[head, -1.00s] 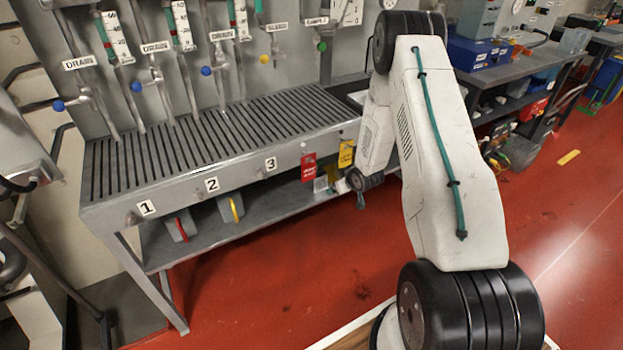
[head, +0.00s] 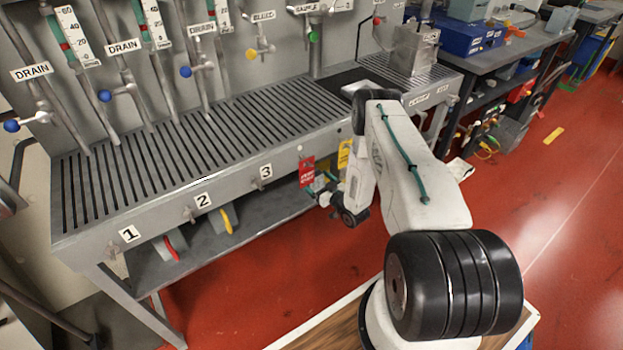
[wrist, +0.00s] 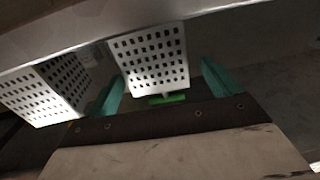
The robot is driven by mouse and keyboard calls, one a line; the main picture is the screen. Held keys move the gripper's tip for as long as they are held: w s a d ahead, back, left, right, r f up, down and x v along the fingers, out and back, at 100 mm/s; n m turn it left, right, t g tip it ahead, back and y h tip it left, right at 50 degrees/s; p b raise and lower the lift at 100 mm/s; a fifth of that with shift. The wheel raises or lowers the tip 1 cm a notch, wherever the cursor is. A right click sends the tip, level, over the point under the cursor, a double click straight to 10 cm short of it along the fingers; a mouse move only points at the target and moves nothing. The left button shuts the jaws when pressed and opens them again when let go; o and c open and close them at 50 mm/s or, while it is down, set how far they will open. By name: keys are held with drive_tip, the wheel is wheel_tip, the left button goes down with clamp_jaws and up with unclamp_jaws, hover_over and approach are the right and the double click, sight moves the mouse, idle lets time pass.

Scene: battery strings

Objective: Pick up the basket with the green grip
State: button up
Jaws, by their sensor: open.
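A white perforated basket (wrist: 152,62) with a green grip (wrist: 168,99) shows in the middle of the wrist view. Its grip faces my gripper (wrist: 164,72). The teal fingers are spread open, one on each side of the green grip in the picture, with nothing clamped. I cannot tell how deep the grip sits between them. In the head view my gripper (head: 318,189) is at the front of the bench, just below its front edge and right of label 3. The green-grip basket is hidden there.
A second perforated basket (wrist: 50,92) stands left in the wrist view. On the lower shelf (head: 270,211) are baskets with a red grip (head: 171,248) and a yellow grip (head: 227,221). A red tag (head: 307,171) and yellow tag (head: 344,154) hang from the slatted bench (head: 180,177) above.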

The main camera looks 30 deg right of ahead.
drive_tip(key=w, duration=0.4)
drive_tip(key=shift+w+a, duration=0.15)
drive_tip(key=c, duration=1.2)
drive_tip(key=shift+o, duration=0.2)
drive_tip(key=shift+r, duration=0.1)
